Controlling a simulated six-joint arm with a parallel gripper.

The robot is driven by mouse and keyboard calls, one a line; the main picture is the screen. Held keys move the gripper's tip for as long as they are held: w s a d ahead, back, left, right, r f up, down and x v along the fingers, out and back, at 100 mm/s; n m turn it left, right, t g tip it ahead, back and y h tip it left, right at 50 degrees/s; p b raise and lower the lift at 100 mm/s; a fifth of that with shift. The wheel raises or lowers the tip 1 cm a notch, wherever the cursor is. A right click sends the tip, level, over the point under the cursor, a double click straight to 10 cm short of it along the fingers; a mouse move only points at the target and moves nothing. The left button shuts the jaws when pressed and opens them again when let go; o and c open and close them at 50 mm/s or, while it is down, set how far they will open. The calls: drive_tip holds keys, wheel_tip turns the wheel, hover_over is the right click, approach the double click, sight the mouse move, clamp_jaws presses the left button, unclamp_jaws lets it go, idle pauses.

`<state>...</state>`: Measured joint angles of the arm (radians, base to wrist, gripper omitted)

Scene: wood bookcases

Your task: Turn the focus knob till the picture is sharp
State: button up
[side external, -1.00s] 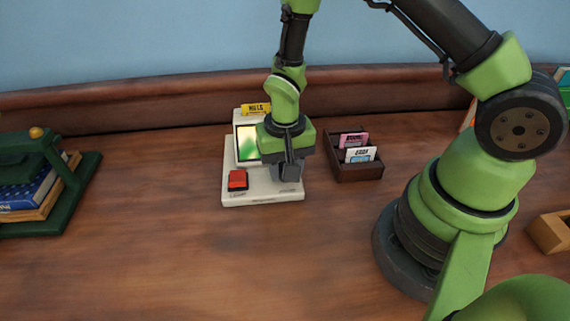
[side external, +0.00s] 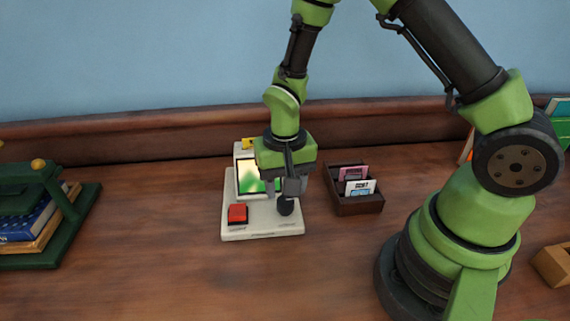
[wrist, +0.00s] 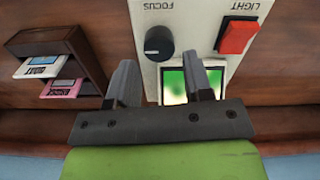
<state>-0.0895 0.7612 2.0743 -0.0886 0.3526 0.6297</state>
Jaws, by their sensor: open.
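The focus knob (side external: 285,207) is a round dark knob on the front right of a white viewer (side external: 262,229). The viewer's screen (side external: 246,178) shows blurred green and pale patches; the wrist view shows part of this screen (wrist: 175,88) between the fingers, also blurred. My gripper (side external: 284,192) is just above the knob, pointing down. In the wrist view my gripper (wrist: 162,66) has its two fingers apart with nothing between them, clear of the knob.
A red LIGHT switch (side external: 237,214) is left of the knob. A dark wooden holder (side external: 357,206) with cards stands right of the viewer.

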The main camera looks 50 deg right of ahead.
wheel_tip(320, 180, up, 6)
idle(0.5)
wheel_tip(320, 180, up, 11)
drive_tip(key=n+t, duration=0.1)
drive_tip(key=t, duration=0.2)
hover_over(285, 199)
drive_tip(key=s, duration=0.4)
drive_tip(key=s+r+n+t+y, duration=0.2)
drive_tip(key=s+r+t, duration=0.2)
drive_tip(key=s+r, duration=0.3)
drive_tip(key=shift+s+r, duration=0.15)
drive_tip(key=shift+s, duration=1.1)
drive_tip(key=shift+w, duration=0.1)
